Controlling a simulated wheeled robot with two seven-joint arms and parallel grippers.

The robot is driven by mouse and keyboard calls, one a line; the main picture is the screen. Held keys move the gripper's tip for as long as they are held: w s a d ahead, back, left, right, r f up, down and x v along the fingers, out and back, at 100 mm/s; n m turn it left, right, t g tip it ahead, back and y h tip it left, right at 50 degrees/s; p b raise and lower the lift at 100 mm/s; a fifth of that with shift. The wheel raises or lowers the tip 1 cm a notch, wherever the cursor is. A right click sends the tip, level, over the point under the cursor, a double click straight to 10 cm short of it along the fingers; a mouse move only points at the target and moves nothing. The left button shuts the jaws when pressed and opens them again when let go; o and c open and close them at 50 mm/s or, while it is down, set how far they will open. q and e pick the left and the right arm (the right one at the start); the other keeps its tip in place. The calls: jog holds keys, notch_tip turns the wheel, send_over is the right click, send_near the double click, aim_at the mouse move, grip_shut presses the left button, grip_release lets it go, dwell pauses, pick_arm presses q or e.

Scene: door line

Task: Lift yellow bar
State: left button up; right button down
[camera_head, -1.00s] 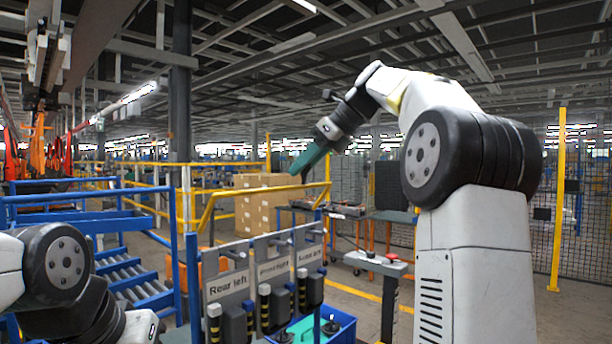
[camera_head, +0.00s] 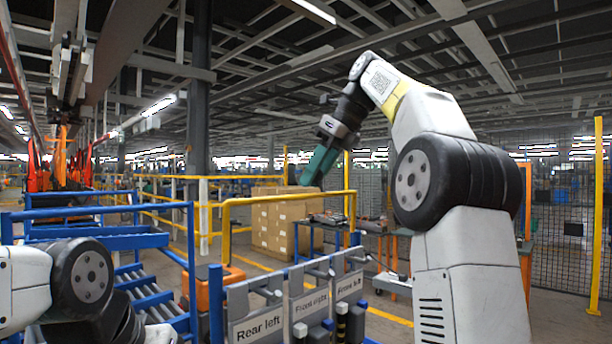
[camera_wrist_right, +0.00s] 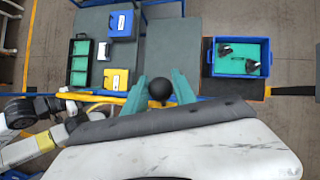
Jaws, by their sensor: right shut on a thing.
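In the right wrist view my right gripper (camera_wrist_right: 160,92) is shut on a round black knob (camera_wrist_right: 160,88) between the fingers. The yellow bar (camera_wrist_right: 108,97) shows there left of the fingers. Whether the knob is joined to the bar is hidden. My left arm is at the lower left, and its gripper is not in the head view.
Hanging signs, one reading Rear left (camera_head: 259,325), stand low in front. A blue rail frame (camera_head: 190,240) with rollers is at left. Cardboard boxes (camera_head: 280,228) are stacked behind the bar. A blue bin (camera_wrist_right: 237,57) lies right of the gripper in the wrist view.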

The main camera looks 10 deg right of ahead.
jog(key=shift+d+f, duration=0.1)
jog(key=shift+f, duration=0.2)
jog(key=c, duration=1)
grip_release()
jog(key=shift+w, duration=0.1)
jog(key=shift+c, duration=0.2)
jog(key=shift+r, duration=0.1)
jog(key=shift+r, duration=0.1)
jog(key=shift+v, duration=1.4)
jog(key=s+d, duration=0.6)
jog(key=d, duration=0.4)
jog(key=shift+d, duration=0.25)
jog(key=shift+s, duration=0.1)
